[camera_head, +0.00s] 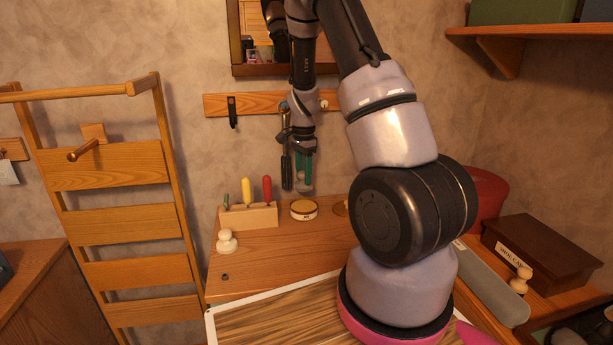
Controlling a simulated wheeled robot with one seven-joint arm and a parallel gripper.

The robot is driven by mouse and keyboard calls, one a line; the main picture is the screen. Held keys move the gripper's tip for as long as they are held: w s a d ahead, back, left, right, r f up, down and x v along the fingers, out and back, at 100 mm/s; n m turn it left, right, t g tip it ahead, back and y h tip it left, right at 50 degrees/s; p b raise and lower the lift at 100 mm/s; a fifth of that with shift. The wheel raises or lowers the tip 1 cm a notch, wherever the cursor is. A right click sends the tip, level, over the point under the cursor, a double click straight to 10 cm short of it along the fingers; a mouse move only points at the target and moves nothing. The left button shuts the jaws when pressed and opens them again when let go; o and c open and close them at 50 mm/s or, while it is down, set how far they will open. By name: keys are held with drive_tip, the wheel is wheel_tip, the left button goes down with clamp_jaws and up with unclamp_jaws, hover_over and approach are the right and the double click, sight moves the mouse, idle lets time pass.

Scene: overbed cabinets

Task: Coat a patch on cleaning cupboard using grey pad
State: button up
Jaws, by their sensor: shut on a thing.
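My gripper (303,165) hangs fingers-down in front of the back wall, with green showing at its fingers. It is shut on a small greyish thing (305,187), which looks like the grey pad, though it is small and partly hidden by the fingers. This hangs just above and behind an open round tin (304,208) with a yellow-brown top, on the wooden cabinet top (260,265). I cannot tell which piece of furniture is the cleaning cupboard, and no coated patch can be made out.
A wooden block (248,217) with red, yellow and green handles stands left of the tin. A pale knob (227,242) stands nearer. A peg rail (255,104) crosses the wall. A ladder rack (105,205) stands left; a dark brown box (541,255) sits right. My arm hides the centre right.

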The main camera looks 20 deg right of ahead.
drive_tip(key=shift+w+d+f, duration=0.1)
drive_tip(key=shift+f, duration=2.9)
drive_tip(key=shift+f, duration=0.55)
drive_tip(key=shift+r, duration=3.55)
